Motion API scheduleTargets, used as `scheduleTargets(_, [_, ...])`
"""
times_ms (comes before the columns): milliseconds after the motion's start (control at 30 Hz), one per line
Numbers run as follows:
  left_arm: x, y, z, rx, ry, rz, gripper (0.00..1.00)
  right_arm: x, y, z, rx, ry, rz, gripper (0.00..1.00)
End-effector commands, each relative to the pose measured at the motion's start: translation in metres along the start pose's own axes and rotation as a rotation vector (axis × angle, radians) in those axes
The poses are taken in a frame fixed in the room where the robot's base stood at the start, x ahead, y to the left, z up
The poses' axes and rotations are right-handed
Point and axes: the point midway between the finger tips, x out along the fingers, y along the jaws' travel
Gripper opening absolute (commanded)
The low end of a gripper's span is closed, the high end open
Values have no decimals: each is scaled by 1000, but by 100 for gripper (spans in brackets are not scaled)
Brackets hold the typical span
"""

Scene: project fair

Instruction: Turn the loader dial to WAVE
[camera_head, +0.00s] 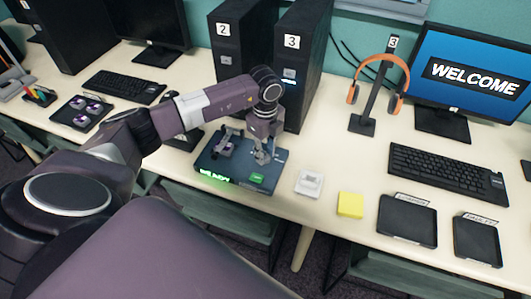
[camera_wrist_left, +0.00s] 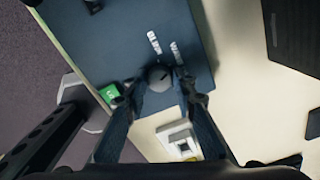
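The loader (camera_head: 205,165) is a dark blue box on the table, with glowing green lettering on its front edge and a green button (camera_head: 257,178). In the left wrist view, its dial (camera_wrist_left: 160,76) is a small dark round knob with a pointer mark. Two white label strips (camera_wrist_left: 154,42) lie just beyond the dial; their words are too small to read. My left gripper (camera_head: 263,157) is low over the loader, pointing down. In the wrist view its fingers (camera_wrist_left: 160,90) are apart, one on each side of the dial; firm contact cannot be seen. My right gripper is out of view.
Black computer towers (camera_head: 241,40) stand close behind the loader. A white block (camera_head: 309,183) and a yellow block (camera_head: 350,205) sit to its right, then black trays (camera_head: 407,222). A headphone stand (camera_head: 366,105), keyboard (camera_head: 447,172) and monitor (camera_head: 470,75) are further right.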

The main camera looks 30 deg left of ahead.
Motion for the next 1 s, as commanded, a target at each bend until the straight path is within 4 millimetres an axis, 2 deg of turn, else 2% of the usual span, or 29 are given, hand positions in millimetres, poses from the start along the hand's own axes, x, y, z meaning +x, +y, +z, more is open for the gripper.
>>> scheduleTargets(33, [-1,0,0,0,0,-1,32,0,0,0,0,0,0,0])
scheduleTargets(100, [0,0,0,0,0,0,40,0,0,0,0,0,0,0])
scheduleTargets(467, [-5,0,0,1,1,1,40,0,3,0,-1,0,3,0])
scheduleTargets(567, [-18,-1,0,2,0,-3,40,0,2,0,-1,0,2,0])
scheduleTargets(800, [-70,-1,0,1,0,-4,40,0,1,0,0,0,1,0])
scheduleTargets(1000, [-104,-1,0,1,1,-3,40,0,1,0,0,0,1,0])
